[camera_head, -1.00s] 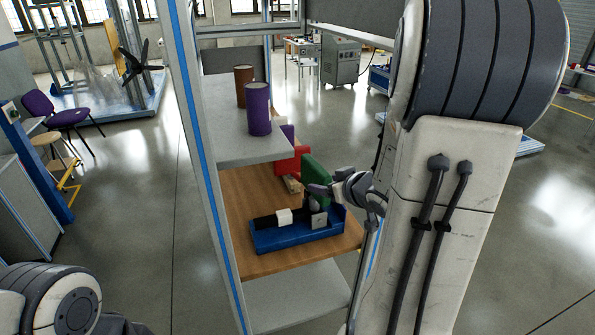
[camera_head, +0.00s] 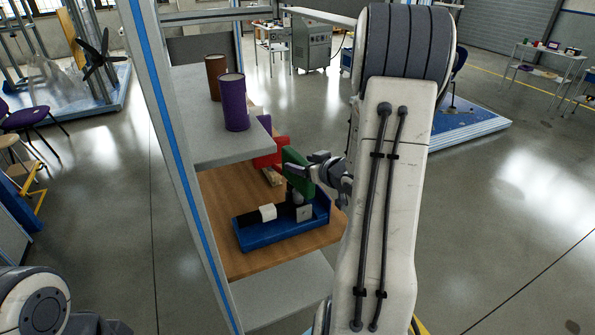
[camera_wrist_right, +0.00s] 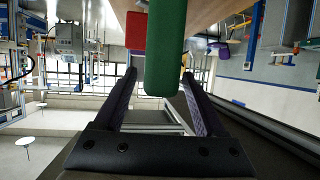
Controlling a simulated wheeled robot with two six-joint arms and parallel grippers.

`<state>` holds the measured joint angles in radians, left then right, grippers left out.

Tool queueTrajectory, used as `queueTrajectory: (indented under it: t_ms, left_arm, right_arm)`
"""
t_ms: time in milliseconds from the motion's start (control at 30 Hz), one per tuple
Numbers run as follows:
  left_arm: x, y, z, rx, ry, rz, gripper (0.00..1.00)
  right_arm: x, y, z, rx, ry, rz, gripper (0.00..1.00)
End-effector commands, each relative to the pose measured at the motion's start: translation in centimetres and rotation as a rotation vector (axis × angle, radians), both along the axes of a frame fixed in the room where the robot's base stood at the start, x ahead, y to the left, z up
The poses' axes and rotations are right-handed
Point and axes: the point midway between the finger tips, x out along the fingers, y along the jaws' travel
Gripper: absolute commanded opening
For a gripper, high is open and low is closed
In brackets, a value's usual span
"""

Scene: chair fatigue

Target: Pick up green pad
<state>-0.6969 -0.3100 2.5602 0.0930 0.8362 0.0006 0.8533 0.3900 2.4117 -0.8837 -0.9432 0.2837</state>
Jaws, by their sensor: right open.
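The green pad (camera_head: 296,171) stands upright on the wooden shelf, at the back of the blue tray with black and white parts. My right gripper (camera_head: 305,168) is at the pad's right side in the head view and partly covers it. In the right wrist view the pad (camera_wrist_right: 165,50) hangs down the picture between the two dark fingers of the right gripper (camera_wrist_right: 158,82). The fingers are spread, with gaps showing on both sides of the pad. My left gripper is out of view; only part of my left arm shows at bottom left.
The blue tray (camera_head: 262,235) lies on the wooden shelf (camera_head: 222,196). Red blocks (camera_head: 267,158) stand behind the pad. A purple can (camera_head: 235,103) and a brown can (camera_head: 214,73) stand on the grey upper shelf. The rack's blue-striped post (camera_head: 160,120) rises at left.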

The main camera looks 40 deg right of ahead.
Motion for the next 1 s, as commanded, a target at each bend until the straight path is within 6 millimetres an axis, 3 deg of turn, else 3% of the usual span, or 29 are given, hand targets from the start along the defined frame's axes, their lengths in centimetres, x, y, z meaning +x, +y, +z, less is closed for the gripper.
queueTrajectory:
  t_ms: [200,467,533,667,700,1000]
  left_arm:
    - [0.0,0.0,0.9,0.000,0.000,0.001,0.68]
    - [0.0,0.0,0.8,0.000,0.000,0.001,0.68]
    - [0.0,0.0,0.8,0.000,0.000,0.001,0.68]
    - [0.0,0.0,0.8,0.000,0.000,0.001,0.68]
    - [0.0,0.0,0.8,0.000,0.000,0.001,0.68]
    - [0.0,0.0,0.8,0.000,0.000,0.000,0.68]
  right_arm:
    - [2.4,-0.2,-1.1,-0.001,0.001,0.004,0.72]
    - [2.7,-0.4,-1.4,-0.001,0.000,-0.001,0.72]
    - [2.7,-0.4,-1.3,-0.001,0.000,-0.001,0.53]
    - [2.7,-0.4,-1.3,-0.001,0.000,-0.001,0.04]
    - [2.7,-0.4,-1.3,-0.001,0.000,-0.001,0.00]
    - [2.7,-0.4,-1.1,-0.003,-0.003,0.000,0.00]
